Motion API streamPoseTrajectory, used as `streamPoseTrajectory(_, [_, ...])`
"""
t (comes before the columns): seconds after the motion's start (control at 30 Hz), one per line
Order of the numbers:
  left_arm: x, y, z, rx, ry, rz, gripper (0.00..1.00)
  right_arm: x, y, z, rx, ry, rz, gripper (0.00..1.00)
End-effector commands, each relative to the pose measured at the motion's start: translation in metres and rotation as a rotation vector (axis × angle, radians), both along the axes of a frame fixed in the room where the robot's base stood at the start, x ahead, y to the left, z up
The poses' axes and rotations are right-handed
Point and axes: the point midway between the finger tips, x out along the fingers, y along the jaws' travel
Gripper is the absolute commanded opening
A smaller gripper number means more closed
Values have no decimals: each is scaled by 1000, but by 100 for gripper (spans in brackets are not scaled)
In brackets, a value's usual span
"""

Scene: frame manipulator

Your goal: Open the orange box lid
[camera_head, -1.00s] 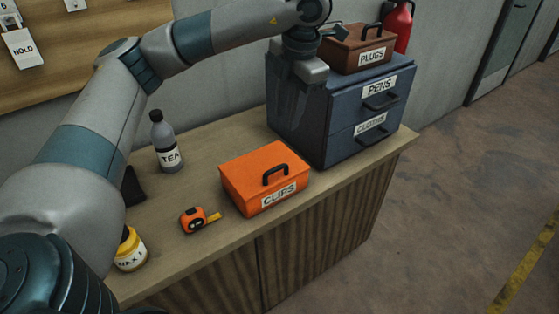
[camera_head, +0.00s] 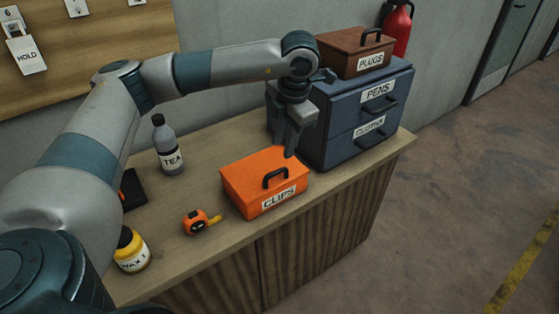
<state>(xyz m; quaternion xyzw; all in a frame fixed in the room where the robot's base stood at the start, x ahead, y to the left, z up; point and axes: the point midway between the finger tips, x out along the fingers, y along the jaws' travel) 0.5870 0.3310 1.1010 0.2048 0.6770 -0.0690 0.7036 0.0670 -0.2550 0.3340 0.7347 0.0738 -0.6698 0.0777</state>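The orange box (camera_head: 245,190) labelled CLIPS sits on the wooden counter with its lid shut. A black handle (camera_head: 276,177) is on its front side, above the white label. My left gripper (camera_head: 289,150) points down just above and behind the box's back right corner, near the handle. Its fingers are seen nearly edge-on, so I cannot tell how far apart they are, and nothing shows between them. I cannot tell whether the fingers touch the lid. My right gripper is not in view.
The blue drawer cabinet (camera_head: 349,146) stands close right of the gripper, with a brown PLUGS box (camera_head: 338,58) on top. The counter's front edge is near the box.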

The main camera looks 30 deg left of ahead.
Motion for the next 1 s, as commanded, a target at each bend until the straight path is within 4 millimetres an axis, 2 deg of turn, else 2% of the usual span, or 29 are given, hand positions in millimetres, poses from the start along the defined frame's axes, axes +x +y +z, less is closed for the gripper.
streamPoseTrajectory(0.3, [3, 11, -54, 1, 4, 1, 29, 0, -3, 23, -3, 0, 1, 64])
streamPoseTrajectory(0.5, [6, 15, -79, 0, 1, 1, 29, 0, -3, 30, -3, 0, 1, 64])
streamPoseTrajectory(0.7, [7, 17, -91, 1, 0, 0, 29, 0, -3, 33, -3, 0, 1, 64])
streamPoseTrajectory(1.0, [7, 17, -92, 0, 0, 0, 29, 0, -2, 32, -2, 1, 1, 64])
